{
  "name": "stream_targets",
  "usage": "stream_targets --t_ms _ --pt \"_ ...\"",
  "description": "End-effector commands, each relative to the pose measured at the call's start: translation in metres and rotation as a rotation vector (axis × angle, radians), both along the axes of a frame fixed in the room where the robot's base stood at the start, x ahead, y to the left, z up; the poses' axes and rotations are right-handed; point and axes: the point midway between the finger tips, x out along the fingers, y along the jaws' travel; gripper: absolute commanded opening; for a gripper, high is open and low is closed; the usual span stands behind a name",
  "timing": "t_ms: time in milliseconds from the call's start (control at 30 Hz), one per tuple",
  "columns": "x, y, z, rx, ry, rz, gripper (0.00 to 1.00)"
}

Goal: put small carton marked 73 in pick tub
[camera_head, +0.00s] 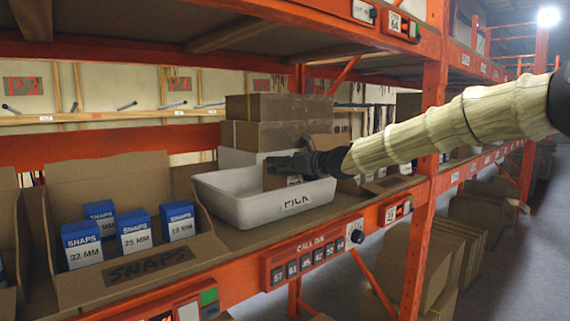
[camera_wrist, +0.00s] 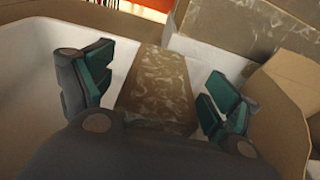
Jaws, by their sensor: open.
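The white pick tub (camera_head: 235,206), marked PICK, stands on the shelf; its pale wall also shows in the wrist view (camera_wrist: 30,85). A small brown carton (camera_head: 274,180) is inside the tub at its right end, partly hidden by my gripper and the tub's front wall. No 73 can be read on it. My gripper (camera_head: 290,164) is over the tub's right end. In the wrist view the carton (camera_wrist: 157,88) lies between the two green-padded fingers of my open gripper (camera_wrist: 158,90), with a gap on each side.
Larger brown boxes (camera_head: 280,107) are stacked behind the tub. A SNAPS cardboard bin (camera_head: 125,268) with several blue boxes (camera_head: 136,232) stands to the left. Open cardboard (camera_wrist: 285,110) lies close on the wrist view's right. An orange rack post (camera_head: 430,150) stands right of the tub.

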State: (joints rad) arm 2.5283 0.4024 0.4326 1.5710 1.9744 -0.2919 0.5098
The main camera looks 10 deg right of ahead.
Motion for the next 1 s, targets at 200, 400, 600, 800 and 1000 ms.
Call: stream_targets --t_ms 200,400,600,800,1000 --pt "-0.001 0.0 -0.001 -0.004 0.012 0.001 0.89" --pt "-0.005 -0.003 0.004 -0.001 0.007 0.0 0.89" --pt "-0.024 -0.016 0.01 0.0 0.004 0.001 0.89" --pt "-0.049 -0.032 0.015 0.001 0.003 0.0 0.89" --pt "-0.074 -0.049 0.021 0.001 0.002 0.0 0.89"
